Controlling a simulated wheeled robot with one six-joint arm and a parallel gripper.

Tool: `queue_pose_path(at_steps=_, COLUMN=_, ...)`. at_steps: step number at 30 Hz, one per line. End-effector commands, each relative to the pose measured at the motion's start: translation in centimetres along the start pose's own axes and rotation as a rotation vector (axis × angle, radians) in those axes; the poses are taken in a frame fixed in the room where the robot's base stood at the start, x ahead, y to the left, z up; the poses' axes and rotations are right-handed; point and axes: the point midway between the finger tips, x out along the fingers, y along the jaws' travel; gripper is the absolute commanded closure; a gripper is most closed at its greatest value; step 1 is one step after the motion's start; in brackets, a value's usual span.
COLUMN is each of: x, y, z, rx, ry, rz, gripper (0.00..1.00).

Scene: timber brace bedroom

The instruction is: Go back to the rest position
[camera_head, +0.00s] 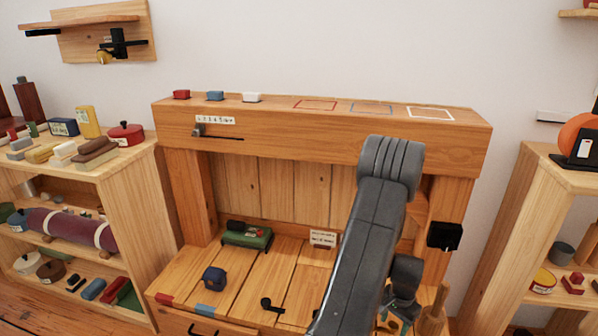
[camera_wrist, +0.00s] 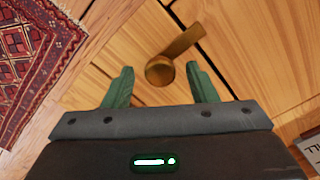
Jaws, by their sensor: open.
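My gripper (camera_wrist: 159,80) shows in the wrist view with its two green fingers spread apart. A round brass-coloured knob with a short bar (camera_wrist: 160,70) shows between the fingertips, on or above wooden boards. I cannot tell whether the fingers touch it; neither finger is closed on it. In the head view my grey arm reaches over the right part of the wooden bench (camera_head: 215,265), and its end is mostly hidden low in the picture.
The bench's upper shelf (camera_head: 300,132) holds red, blue and white blocks and three coloured outlines. A green box (camera_head: 247,237) and a dark blue object (camera_head: 214,279) sit on the bench. Shelves stand left (camera_head: 120,170) and right (camera_head: 540,195). A patterned rug (camera_wrist: 35,55) lies at left.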

Motion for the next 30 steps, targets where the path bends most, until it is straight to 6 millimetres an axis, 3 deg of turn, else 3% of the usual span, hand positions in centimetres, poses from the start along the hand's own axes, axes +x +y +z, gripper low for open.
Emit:
queue_pose_path(at_steps=9, x=0.0, y=0.0, z=0.0, rx=0.126, ry=0.0, rz=0.0, gripper=0.48)
queue_pose_path(at_steps=22, x=0.0, y=-0.1, z=0.1, rx=0.129, ry=-0.001, rz=0.001, gripper=0.48)
queue_pose_path(at_steps=30, x=0.2, y=-1.9, z=2.4, rx=0.04, ry=-0.016, rz=0.011, gripper=0.48)
